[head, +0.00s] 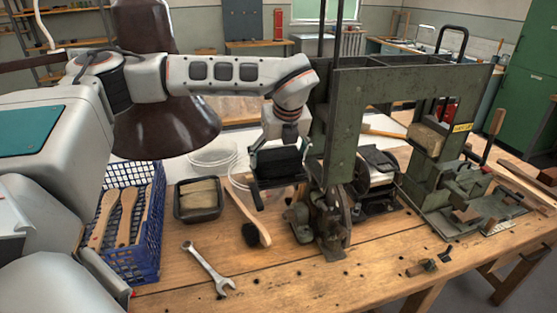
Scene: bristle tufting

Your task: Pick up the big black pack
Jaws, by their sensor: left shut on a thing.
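My left arm reaches across from the left, and its left gripper (281,180) points down beside the green machine frame. The gripper is shut on a dark block-like thing, which looks like the big black pack (279,161). The dark fingers and the dark pack blend together, so its exact outline is hard to tell. It appears held above the bench, just left of the machine. My right gripper is not in view.
A green machine (343,125) stands close right of the gripper. On the wooden bench (300,285) are a blue crate (148,255) with wooden handles, a black tray (199,214), a brush (258,228) and a wrench (209,269). The bench's front middle is mostly clear.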

